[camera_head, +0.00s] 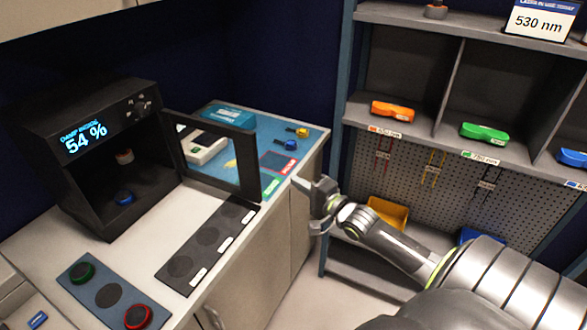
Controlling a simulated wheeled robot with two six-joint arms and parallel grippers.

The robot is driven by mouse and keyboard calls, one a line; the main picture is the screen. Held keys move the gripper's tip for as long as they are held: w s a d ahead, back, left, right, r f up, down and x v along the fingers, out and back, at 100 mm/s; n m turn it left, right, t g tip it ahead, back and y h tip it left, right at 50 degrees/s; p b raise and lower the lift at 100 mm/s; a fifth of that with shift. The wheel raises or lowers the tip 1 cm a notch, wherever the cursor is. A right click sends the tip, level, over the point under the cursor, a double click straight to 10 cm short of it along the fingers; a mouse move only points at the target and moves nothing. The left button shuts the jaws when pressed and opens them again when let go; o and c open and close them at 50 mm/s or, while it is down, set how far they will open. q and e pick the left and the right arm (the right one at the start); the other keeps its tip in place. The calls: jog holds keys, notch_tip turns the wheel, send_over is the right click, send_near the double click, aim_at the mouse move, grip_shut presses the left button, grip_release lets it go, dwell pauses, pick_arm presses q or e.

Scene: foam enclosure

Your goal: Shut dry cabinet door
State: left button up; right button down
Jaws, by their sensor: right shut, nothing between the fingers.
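The dry cabinet (88,195) is a black box at the left of the counter, with a display reading 54 %. Its door (172,150), a black frame with a clear pane, stands wide open, swung out to the right. Inside the cabinet are a blue-topped item (124,197) and a small reddish item (124,156). My right gripper (312,208) is shut and empty, to the right of the door's free edge and apart from it, by the counter's right edge. My left gripper is not in view.
A dark mat with round pads (207,236) lies before the door. A blue-grey tray (82,294) holds green and red round items. Behind the door is a blue mat (305,143) with tools. Shelves (405,135) with coloured items stand at right.

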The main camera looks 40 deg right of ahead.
jog(key=w+a+b, duration=0.1)
jog(key=w+b, duration=0.5)
jog(key=w, duration=0.4)
jog(key=a+p, duration=0.1)
jog(key=s+a+p, duration=0.1)
jog(key=a+p, duration=0.1)
jog(key=shift+s+a+r, duration=0.3)
jog(key=shift+a, duration=0.1)
